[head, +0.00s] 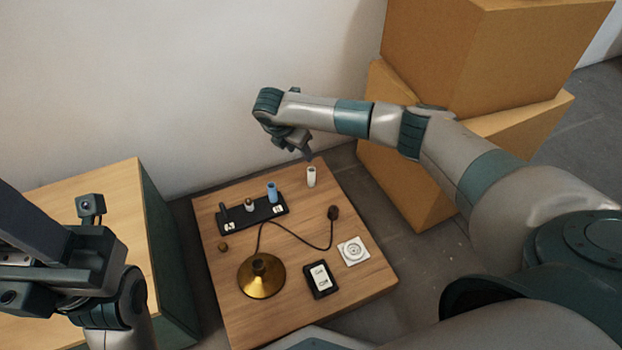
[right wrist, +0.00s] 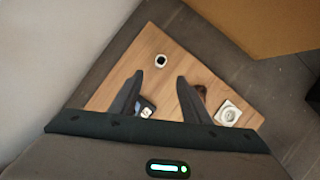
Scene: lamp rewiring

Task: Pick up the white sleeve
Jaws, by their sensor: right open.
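The white sleeve (head: 311,176) stands upright on the far right part of the wooden table. In the right wrist view it shows from above as a white ring with a dark hole (right wrist: 160,61), beyond the fingertips. My right gripper (head: 307,152) is above the table, higher than the sleeve and apart from it. Its two fingers are spread and empty in the right wrist view (right wrist: 160,78). My left arm is at the lower left of the head view, away from the sleeve; its fingertips do not show.
A black tray (head: 262,215) holds a blue sleeve (head: 271,192) and other small parts. A brass lamp base (head: 261,278) with a cord and plug (head: 333,213), a white socket (head: 353,251) and a black box (head: 320,280) are nearer. Cardboard boxes (head: 480,50) stand at right.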

